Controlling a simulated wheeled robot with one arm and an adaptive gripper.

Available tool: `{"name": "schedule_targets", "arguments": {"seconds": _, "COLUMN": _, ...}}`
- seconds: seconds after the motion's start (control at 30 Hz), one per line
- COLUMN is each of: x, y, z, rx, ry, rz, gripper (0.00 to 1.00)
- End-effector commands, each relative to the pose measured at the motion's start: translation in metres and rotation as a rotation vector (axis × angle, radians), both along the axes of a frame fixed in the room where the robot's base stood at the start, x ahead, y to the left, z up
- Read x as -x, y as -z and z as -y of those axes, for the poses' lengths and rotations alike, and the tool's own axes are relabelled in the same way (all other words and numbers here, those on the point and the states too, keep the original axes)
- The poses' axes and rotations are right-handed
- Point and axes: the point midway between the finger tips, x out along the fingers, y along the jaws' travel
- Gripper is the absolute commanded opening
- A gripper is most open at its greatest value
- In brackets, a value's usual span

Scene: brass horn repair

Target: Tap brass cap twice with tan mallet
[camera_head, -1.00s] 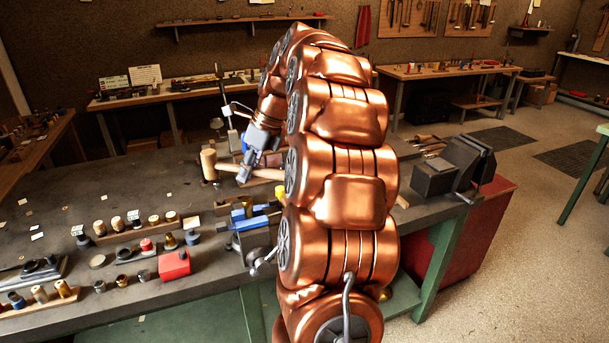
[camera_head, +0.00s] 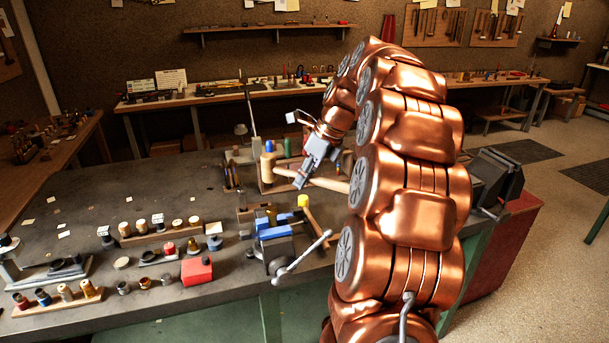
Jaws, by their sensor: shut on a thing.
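My gripper (camera_head: 307,172) is shut on the tan mallet's handle (camera_head: 328,184), above the bench to the right of its middle. The mallet's pale cylindrical head (camera_head: 267,168) is at the left end of the handle, clear of the gripper. A small brass-coloured piece (camera_head: 271,214) shows at the blue-jawed vise (camera_head: 274,236), below and in front of the mallet head. It is too small to tell for sure that it is the brass cap. The mallet appears apart from it. My arm hides part of the bench on the right.
A yellow-headed hammer (camera_head: 304,201) stands right of the blue-jawed vise. A red block (camera_head: 196,270) and wooden racks of small parts (camera_head: 160,234) are on the left. A dark larger vise (camera_head: 494,180) is at the right end.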

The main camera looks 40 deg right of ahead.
Motion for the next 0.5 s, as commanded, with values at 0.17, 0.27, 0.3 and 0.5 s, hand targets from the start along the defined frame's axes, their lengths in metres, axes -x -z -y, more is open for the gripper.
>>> {"name": "schedule_targets", "arguments": {"seconds": 0.17, "x": 0.0, "y": 0.013, "z": 0.0, "rx": 0.0, "ry": 0.001, "rz": 0.001, "gripper": 0.0}}
{"name": "schedule_targets", "arguments": {"seconds": 0.27, "x": 0.0, "y": 0.023, "z": 0.0, "rx": -0.002, "ry": 0.0, "rz": -0.002, "gripper": 0.0}}
{"name": "schedule_targets", "arguments": {"seconds": 0.3, "x": 0.001, "y": 0.028, "z": -0.001, "rx": -0.003, "ry": 0.0, "rz": -0.002, "gripper": 0.0}}
{"name": "schedule_targets", "arguments": {"seconds": 0.5, "x": 0.0, "y": 0.045, "z": 0.0, "rx": 0.0, "ry": 0.0, "rz": 0.0, "gripper": 0.0}}
